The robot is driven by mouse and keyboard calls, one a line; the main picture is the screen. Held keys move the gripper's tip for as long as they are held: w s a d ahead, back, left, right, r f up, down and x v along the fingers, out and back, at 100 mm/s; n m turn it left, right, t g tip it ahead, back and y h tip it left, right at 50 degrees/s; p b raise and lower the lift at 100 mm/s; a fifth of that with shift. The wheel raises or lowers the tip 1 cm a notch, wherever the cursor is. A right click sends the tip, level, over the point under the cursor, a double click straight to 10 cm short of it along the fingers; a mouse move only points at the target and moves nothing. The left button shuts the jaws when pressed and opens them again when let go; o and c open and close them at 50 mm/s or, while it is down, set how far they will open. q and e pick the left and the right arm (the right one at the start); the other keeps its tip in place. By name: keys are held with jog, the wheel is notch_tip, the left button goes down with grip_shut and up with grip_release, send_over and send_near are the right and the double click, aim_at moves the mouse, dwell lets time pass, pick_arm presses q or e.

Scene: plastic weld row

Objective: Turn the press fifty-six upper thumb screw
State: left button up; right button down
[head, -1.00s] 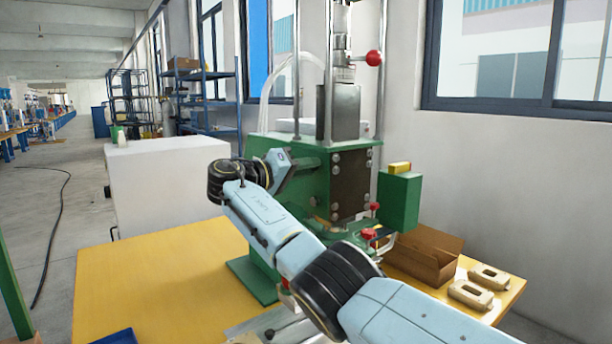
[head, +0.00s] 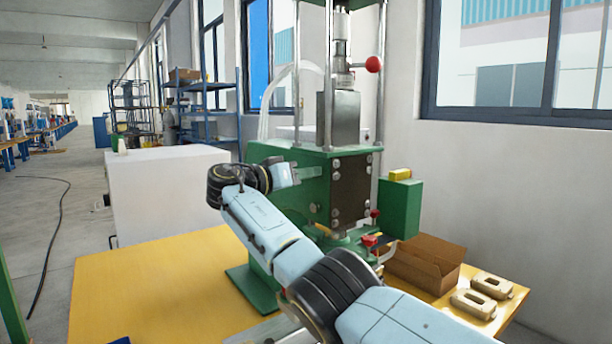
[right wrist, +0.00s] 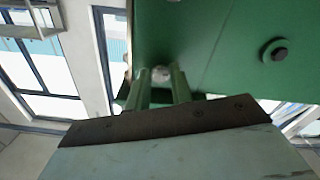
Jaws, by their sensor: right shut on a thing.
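The green press (head: 345,165) stands on the yellow table, with steel columns rising from it. My right arm reaches across in front of it, and my right gripper (head: 312,173) is at the left side of the green body. In the right wrist view the two fingers (right wrist: 160,88) are close together against a green face, shut on a small silvery round head, the upper thumb screw (right wrist: 162,73). Most of the screw is hidden by the fingers; in the head view I cannot make it out. My left gripper is not in view.
A red ball knob (head: 373,64) is high on the press, and smaller red knobs (head: 369,240) are low at its front. A cardboard box (head: 425,262) and two beige parts (head: 474,304) lie at right. The yellow table (head: 150,290) is mostly clear at left.

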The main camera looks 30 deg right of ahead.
jog(key=shift+f, duration=0.15)
jog(key=c, duration=1.2)
grip_release()
jog(key=shift+c, duration=0.2)
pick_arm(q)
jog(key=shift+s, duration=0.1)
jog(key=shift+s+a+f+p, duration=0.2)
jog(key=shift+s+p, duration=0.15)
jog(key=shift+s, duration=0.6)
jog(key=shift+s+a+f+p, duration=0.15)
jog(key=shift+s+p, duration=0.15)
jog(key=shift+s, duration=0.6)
pick_arm(e)
jog(key=s+a, duration=0.1)
jog(key=a, duration=1.2)
jog(key=shift+a, duration=0.2)
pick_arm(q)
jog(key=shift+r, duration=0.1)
